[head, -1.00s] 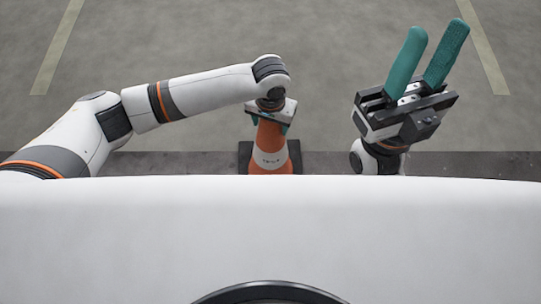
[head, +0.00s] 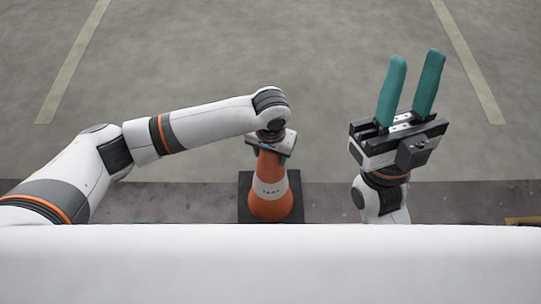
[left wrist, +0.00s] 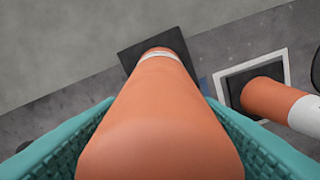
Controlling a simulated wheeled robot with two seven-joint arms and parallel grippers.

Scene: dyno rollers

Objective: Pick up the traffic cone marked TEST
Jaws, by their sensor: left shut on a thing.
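An orange traffic cone (head: 270,203) with a white band and a dark square base stands upright in front of me. The marking on its band is too small to read. My left gripper (head: 269,153) is above it, shut on its upper part. In the left wrist view the cone (left wrist: 160,120) fills the middle between the teal fingers, one on each side, with its dark base (left wrist: 140,52) beyond. I cannot tell whether the base is off the ground. My right gripper (head: 411,88) is open and empty to the right, its teal fingers pointing up and apart.
A second orange and white cone (left wrist: 275,100) with a white-edged square base is at the right in the left wrist view. A dark strip (head: 215,203) crosses the floor around the cone. Beyond lies bare grey floor (head: 260,50) with pale painted lines.

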